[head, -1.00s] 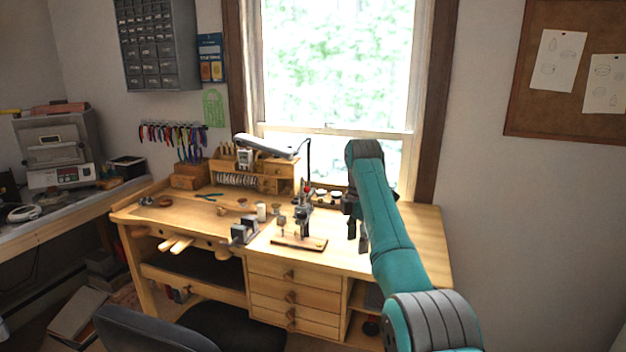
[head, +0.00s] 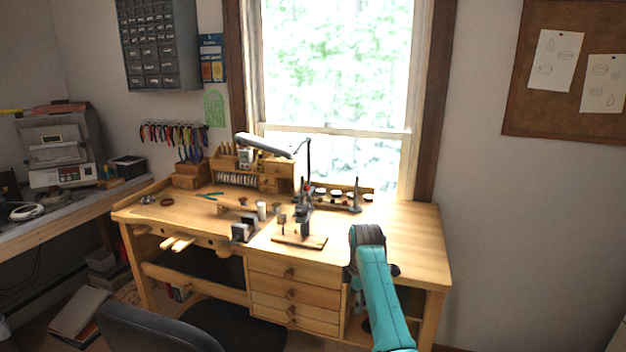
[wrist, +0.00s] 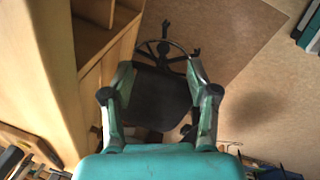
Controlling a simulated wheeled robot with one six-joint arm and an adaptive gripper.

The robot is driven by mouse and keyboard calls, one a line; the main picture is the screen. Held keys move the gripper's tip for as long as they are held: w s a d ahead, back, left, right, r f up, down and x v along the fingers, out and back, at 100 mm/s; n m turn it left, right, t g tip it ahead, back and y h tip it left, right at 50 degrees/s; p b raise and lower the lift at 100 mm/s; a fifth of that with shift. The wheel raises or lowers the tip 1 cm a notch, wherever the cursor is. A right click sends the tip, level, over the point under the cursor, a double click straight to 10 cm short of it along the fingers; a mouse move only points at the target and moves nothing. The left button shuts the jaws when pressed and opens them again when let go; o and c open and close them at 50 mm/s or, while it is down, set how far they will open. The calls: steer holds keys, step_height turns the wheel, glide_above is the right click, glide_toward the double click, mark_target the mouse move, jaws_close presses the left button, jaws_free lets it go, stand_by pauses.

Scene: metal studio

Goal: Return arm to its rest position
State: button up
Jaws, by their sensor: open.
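My arm shows in the head view as a teal link ending in a dark joint in front of the workbench (head: 415,235), at its right part. The fingers are hidden there behind the arm. In the wrist view my gripper (wrist: 160,90) has its two fingers spread wide, with nothing between them. It points down past the bench's drawer side toward the floor.
A dark chair (head: 150,330) stands in front of the bench at the left; its seat and wheeled base also show in the wrist view. A small drill stand (head: 303,225) and a vise (head: 243,231) are on the bench. The bench's right top is bare.

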steer(key=s+d+f+m+t, duration=0.15)
steer(key=s+f, duration=0.35)
steer(key=f, duration=0.6)
steer(key=s+d+f+m+t, duration=0.1)
steer(key=s+f+m, duration=0.2)
steer(key=s+f, duration=0.55)
steer(key=s+d+f+m+t, duration=0.1)
steer(key=s+f+m+t, duration=0.1)
steer(key=s+f, duration=0.55)
steer(key=s+d+f+m+t, duration=0.1)
steer(key=s+f+m+t, duration=0.3)
steer(key=s, duration=0.7)
steer(key=s+d+r+m, duration=0.15)
steer(key=s+r, duration=0.25)
steer(key=s, duration=0.7)
steer(key=s+r+m, duration=0.2)
steer(key=s+r, duration=0.1)
steer(key=s, duration=0.8)
steer(key=s+r+m+t, duration=0.2)
steer(key=s+r, duration=0.5)
steer(key=r, duration=0.4)
steer(key=s+r+m+t, duration=0.2)
steer(key=s+r, duration=0.5)
steer(key=r, duration=0.3)
steer(key=shift+s+r+m, duration=0.3)
steer(key=shift+s+r, duration=0.05)
steer(key=shift+d, duration=0.1)
